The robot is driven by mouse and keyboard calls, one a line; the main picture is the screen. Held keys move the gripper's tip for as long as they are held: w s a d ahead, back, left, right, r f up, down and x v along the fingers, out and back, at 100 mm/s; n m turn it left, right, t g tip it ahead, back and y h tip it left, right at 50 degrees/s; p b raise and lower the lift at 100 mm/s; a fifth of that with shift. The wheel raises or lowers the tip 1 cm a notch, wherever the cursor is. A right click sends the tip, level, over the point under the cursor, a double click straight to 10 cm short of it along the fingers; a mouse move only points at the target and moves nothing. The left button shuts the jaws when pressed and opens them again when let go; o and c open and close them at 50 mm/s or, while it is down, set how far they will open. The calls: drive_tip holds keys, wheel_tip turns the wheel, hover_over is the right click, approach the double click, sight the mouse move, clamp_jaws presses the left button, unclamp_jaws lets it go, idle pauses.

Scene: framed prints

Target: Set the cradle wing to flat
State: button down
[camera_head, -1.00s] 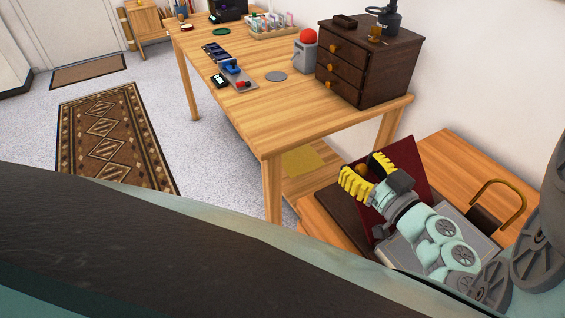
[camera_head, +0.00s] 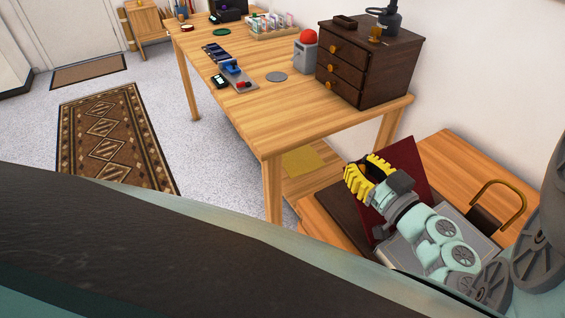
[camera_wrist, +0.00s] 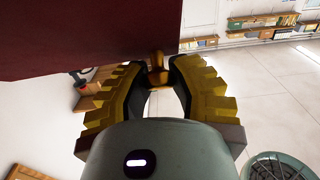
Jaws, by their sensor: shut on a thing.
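The cradle wing, a dark red panel (camera_head: 408,162), stands tilted up on the low wooden surface at the right. It also fills the upper left of the wrist view (camera_wrist: 80,36). My gripper (camera_head: 368,170) has its yellow ribbed fingers at the wing's near side. In the wrist view, the fingers (camera_wrist: 158,76) are closed around a small orange-brown knob (camera_wrist: 157,61) by the wing's edge. A dark brown board (camera_head: 343,212) lies beneath, partly hidden by my arm. The wing's lower edge is hidden too.
A brass-coloured curved handle (camera_head: 500,186) stands on the low wooden surface (camera_head: 455,152) right of the wing. A long wooden table (camera_head: 290,125) is behind, carrying a dark drawer chest (camera_head: 385,75). The wall rises close behind the wing.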

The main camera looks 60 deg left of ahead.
sight(331, 190)
drive_tip(key=shift+a, duration=0.15)
drive_tip(key=a+h+p, duration=0.1)
drive_tip(key=p, duration=0.2)
drive_tip(key=shift+p, duration=0.3)
drive_tip(key=a+f+h+p, duration=0.1)
drive_tip(key=p, duration=0.2)
drive_tip(key=a+f+h+p, duration=0.1)
drive_tip(key=p, duration=0.2)
drive_tip(key=a+f+h+p, duration=0.1)
drive_tip(key=f+p, duration=0.1)
drive_tip(key=p, duration=0.2)
drive_tip(key=shift+w+a+f+h, duration=0.2)
drive_tip(key=shift+a+f+h, duration=0.1)
drive_tip(key=shift+a+h, duration=0.1)
drive_tip(key=shift+w+a+f+h+p, duration=0.1)
drive_tip(key=shift+a+f+h+p, duration=0.25)
drive_tip(key=shift+f+h+p, duration=0.4)
drive_tip(key=shift+w+a+f+h+p, duration=0.1)
drive_tip(key=shift+a+f+h+p, duration=0.3)
drive_tip(key=shift+f, duration=0.6)
drive_tip(key=shift+s+a+f+h+b, duration=0.15)
drive_tip(key=shift+f+h+b, duration=0.3)
drive_tip(key=shift+f+h, duration=0.7)
drive_tip(key=shift+f, duration=0.3)
